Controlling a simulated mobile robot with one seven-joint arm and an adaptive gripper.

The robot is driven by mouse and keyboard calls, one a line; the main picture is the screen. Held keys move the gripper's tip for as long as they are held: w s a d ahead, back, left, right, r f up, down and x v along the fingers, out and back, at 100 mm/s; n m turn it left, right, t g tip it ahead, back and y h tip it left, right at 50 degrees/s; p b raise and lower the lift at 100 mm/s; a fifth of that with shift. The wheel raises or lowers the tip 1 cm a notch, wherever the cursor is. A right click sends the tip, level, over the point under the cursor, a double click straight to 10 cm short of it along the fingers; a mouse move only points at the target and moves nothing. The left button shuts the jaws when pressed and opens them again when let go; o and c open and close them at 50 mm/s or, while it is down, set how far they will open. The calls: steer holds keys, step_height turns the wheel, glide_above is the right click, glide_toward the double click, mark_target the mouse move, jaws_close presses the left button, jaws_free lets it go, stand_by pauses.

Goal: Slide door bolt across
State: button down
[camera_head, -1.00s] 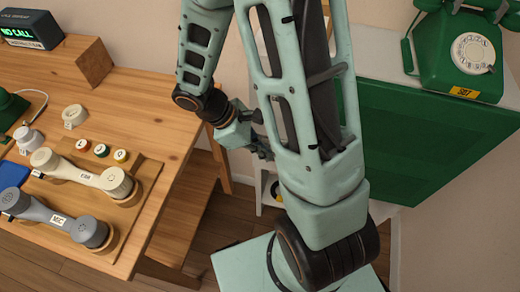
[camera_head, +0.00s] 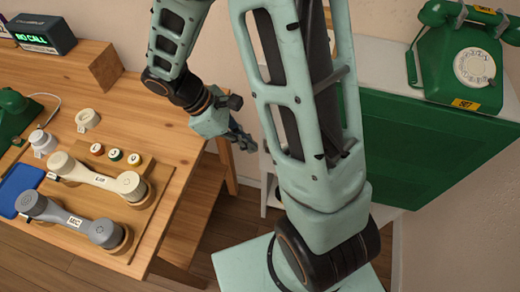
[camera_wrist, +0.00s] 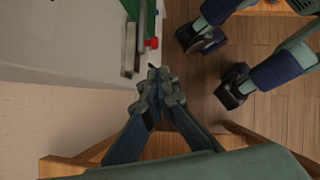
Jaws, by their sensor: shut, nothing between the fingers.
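In the wrist view a grey metal bar (camera_wrist: 131,48) stands along the edge of a green panel (camera_wrist: 146,22), with a small red knob (camera_wrist: 152,43) beside it. I cannot tell for sure which part is the bolt. My gripper (camera_wrist: 161,82) is shut and empty, just below the bar and knob in the picture, apart from the knob. In the head view my gripper (camera_head: 243,141) hangs between the wooden table and the white cabinet. The green door (camera_head: 425,145) shows there on the cabinet's front; its bolt is hidden behind my arm.
A green dial phone (camera_head: 460,70) stands on the white cabinet. The wooden table (camera_head: 135,95) at left holds a cream handset (camera_head: 95,180), a grey handset (camera_head: 70,220) and a "NO CALL" display (camera_head: 40,36). A wooden bench (camera_head: 195,210) stands below the table's edge.

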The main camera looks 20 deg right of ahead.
steer(key=v, duration=0.4)
stand_by(0.5)
